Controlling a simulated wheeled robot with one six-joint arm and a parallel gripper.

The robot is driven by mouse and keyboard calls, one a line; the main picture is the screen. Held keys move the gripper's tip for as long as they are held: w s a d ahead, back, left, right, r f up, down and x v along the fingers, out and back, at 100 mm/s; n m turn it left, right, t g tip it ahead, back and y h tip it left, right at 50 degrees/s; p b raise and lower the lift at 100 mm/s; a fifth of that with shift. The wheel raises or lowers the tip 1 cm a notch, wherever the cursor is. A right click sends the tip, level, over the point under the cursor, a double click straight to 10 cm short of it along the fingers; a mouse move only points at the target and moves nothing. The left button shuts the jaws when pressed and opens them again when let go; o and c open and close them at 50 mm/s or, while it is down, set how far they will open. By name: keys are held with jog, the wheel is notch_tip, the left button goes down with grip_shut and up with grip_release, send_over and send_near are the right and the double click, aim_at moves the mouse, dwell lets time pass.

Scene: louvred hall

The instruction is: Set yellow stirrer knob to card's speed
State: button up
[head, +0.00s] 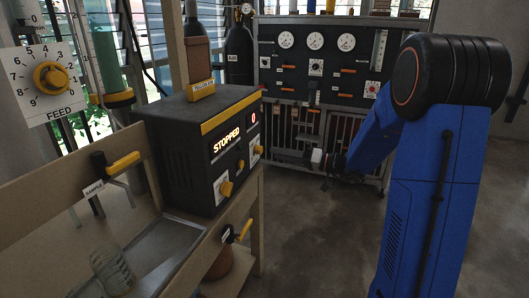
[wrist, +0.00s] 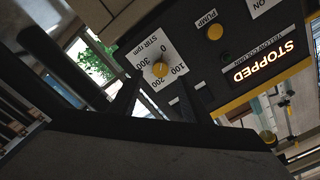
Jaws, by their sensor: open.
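The yellow stirrer knob (wrist: 160,69) sits on a white dial marked "STIR rpm", with 0, 100, 200 and 300 legible, in the wrist view. Its exact pointer setting is too small to read. In the head view this appears to be the right-hand yellow knob (head: 257,152) on the black control box (head: 185,150). The box's display reads "STOPPED" and "0". My gripper (wrist: 157,95) is open and empty, its dark fingers short of the knob in the wrist view. It is small and dark in the head view (head: 321,160).
A yellow pump button (wrist: 215,32) is beside the stirrer dial. Other yellow handles (head: 235,233) are on the wooden bench (head: 215,240) below. A FEED dial (head: 50,77) is at the left. A gauge panel (head: 335,60) stands behind. The floor right of the bench is clear.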

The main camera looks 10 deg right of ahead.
aim_at(262, 150)
jog(key=shift+x, duration=3.2)
jog(key=c, duration=1)
